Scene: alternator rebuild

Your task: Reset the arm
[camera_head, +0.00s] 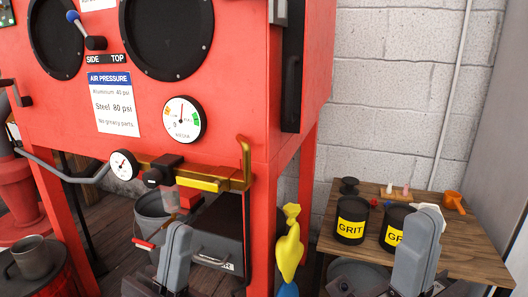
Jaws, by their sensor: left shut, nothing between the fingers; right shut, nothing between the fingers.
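My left gripper (176,240) shows at the bottom, left of centre, as a grey upright shape in front of the red cabinet's lower frame. It is shut and holds nothing. My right gripper (428,225) shows at the bottom right as a similar grey shape in front of the wooden table. It is shut and empty, and it partly covers a black GRIT tub (394,228). The lower parts of both arms run out of the picture.
The red blast cabinet (230,70) fills the left, with a gauge (183,119) and brass pipe (200,180). The wooden table (470,240) holds another GRIT tub (351,220) and an orange scoop (453,200). A grey mug (33,257) stands lower left.

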